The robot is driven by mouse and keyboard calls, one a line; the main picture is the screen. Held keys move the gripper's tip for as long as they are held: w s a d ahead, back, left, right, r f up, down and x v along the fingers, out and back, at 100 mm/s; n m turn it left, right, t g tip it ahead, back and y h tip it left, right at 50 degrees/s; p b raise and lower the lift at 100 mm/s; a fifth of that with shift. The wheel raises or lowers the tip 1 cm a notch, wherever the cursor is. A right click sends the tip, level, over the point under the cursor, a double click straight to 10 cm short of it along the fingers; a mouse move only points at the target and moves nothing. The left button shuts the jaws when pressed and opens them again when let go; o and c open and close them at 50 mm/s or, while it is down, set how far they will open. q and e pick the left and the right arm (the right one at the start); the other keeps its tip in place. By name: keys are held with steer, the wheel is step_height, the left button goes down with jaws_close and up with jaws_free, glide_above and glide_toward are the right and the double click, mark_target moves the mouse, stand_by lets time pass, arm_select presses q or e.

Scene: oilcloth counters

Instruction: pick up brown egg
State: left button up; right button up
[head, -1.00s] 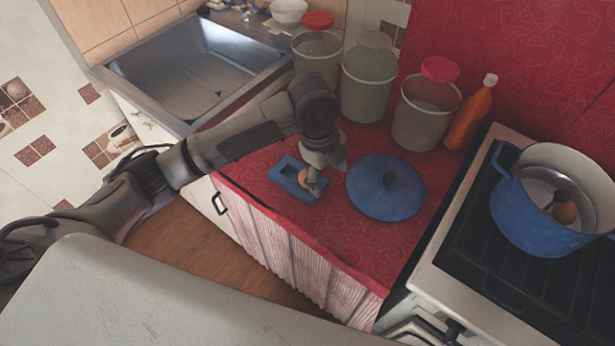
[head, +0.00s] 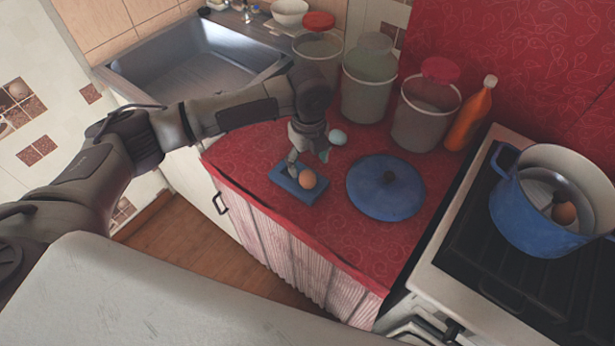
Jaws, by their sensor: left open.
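A brown egg (head: 307,179) sits at the right end of a small blue tray (head: 285,184) on the red counter. My left gripper (head: 308,160) is open and empty just behind the egg, fingers pointing down. One finger is close to the tray's back edge, the other is to the right; whether either touches anything I cannot tell. A second brown egg (head: 565,212) lies inside the blue pot on the stove. My right gripper is not in view.
A pale blue egg (head: 337,137) lies behind my gripper. A blue lid (head: 386,187) lies right of the tray. Canisters (head: 368,84) and an orange bottle (head: 469,118) line the back. The blue pot (head: 540,226) stands at right, the sink (head: 190,75) at left.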

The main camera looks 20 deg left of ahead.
mark_target(308, 172)
arm_select(q)
step_height(308, 172, down, 5)
steer(key=shift+a+f+p, duration=0.1)
steer(key=shift+p, duration=0.4)
steer(key=c, duration=0.8)
